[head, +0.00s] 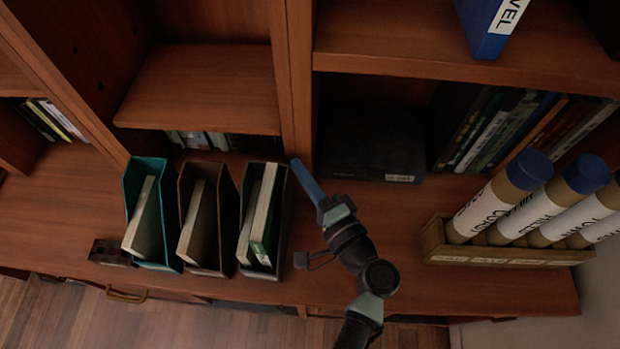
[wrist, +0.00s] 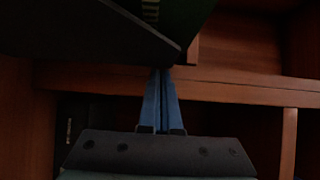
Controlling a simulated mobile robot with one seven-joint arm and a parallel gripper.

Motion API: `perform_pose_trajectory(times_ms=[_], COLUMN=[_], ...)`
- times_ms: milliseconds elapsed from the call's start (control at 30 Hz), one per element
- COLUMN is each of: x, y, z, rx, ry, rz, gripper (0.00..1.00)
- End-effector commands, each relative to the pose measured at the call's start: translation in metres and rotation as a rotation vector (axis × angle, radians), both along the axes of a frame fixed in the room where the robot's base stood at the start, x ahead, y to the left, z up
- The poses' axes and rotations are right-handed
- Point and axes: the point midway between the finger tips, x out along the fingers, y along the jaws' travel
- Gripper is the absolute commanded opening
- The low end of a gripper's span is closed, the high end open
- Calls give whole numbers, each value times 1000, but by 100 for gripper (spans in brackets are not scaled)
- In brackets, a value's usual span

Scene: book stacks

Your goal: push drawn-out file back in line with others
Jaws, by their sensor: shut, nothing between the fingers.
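Three upright magazine files stand side by side on the wooden counter: a teal one (head: 172,225), a brown one (head: 224,225) and a dark grey one (head: 277,225). Each holds books or papers. Their front ends lie roughly along one slanting line; I cannot tell clearly which is drawn out. My gripper (head: 297,164) has blue fingers, shut and empty, just right of the dark file's back end. In the wrist view the fingers (wrist: 160,72) meet below a dark panel (wrist: 95,30), which seems to be the dark file. Contact is unclear.
A small dark block (head: 108,252) sits left of the teal file. A black box (head: 370,150) stands in the shelf behind. A wooden rack (head: 436,243) of blue-capped tubes (head: 500,195) stands at right. The counter between my arm and the rack is clear.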

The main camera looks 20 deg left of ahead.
Motion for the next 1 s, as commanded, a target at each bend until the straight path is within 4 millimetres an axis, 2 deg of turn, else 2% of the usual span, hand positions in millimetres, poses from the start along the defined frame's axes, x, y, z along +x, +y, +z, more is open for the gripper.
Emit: perform_pose_trajectory(times_ms=[333, 600, 1000], x=[0, -18, -18], y=[1, 7, 7], z=[0, -1, 0], rx=[-1, 0, 0], ry=[-1, 0, 0], rz=[-1, 0, 2], gripper=[0, 0, 0])
